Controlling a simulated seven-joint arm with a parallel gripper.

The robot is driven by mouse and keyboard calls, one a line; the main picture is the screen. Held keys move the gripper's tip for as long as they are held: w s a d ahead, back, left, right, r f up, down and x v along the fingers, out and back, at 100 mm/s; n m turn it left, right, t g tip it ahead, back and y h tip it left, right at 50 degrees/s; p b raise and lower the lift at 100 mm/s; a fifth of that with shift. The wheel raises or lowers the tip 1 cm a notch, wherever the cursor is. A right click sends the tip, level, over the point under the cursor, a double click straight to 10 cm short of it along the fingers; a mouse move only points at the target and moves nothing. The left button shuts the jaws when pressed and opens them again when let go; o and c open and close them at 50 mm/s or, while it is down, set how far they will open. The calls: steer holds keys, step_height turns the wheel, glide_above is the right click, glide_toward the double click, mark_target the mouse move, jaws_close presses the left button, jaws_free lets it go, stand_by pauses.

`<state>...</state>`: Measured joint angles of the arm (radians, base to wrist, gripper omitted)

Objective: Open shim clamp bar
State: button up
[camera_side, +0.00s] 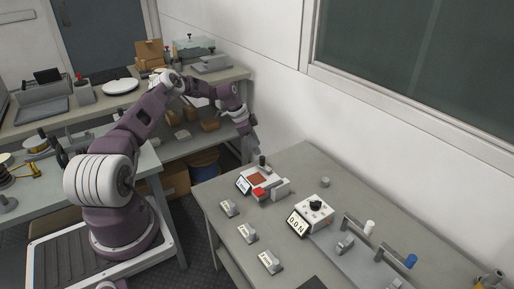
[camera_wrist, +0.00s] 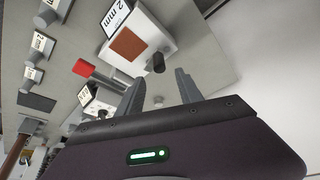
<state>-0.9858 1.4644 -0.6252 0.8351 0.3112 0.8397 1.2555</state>
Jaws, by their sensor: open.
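A white shim fixture (camera_side: 257,176) with a brown pad (camera_side: 260,178) and a small display stands at the table's far end. It also shows in the wrist view (camera_wrist: 150,27), with its display reading 2 mm. A grey bar with a red end (camera_side: 259,192) runs along the fixture's near side; its red end shows in the wrist view (camera_wrist: 83,68). I cannot tell whether this is the clamp bar or how it is latched. A black knob (camera_wrist: 158,63) stands at the fixture's corner. My gripper (camera_wrist: 160,90) is open and empty, its fingertips a little short of the knob, above the table.
Several labelled grey blocks (camera_side: 246,233) stand along the table's left side. A white dial box (camera_side: 316,213) reads 0.0 N. A white-handled lever (camera_side: 368,228) and a blue-handled lever (camera_side: 410,261) stand to the right. The wall (camera_side: 350,130) runs behind the table. Air around my gripper is clear.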

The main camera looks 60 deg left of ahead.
steer(key=w+d+r+n+t, duration=0.2)
steer(key=w+d+r+n, duration=0.15)
steer(key=w+n, duration=0.45)
steer(key=w+d+r+n+t, duration=0.2)
steer(key=w+d+n, duration=0.3)
steer(key=n, duration=0.7)
steer(key=n+g+y, duration=0.6)
steer(key=n, duration=2.7)
glide_above(262, 157)
steer(key=d, duration=0.3)
step_height(262, 157, down, 6)
steer(key=shift+n, duration=0.6)
steer(key=x, duration=0.4)
steer(key=s+x, duration=0.1)
steer(key=x, duration=0.1)
steer(key=shift+s+a, duration=0.1)
steer(key=shift+a, duration=0.3)
steer(key=shift+a+f, duration=0.1)
steer(key=shift+f, duration=0.2)
steer(key=shift+c, duration=0.4)
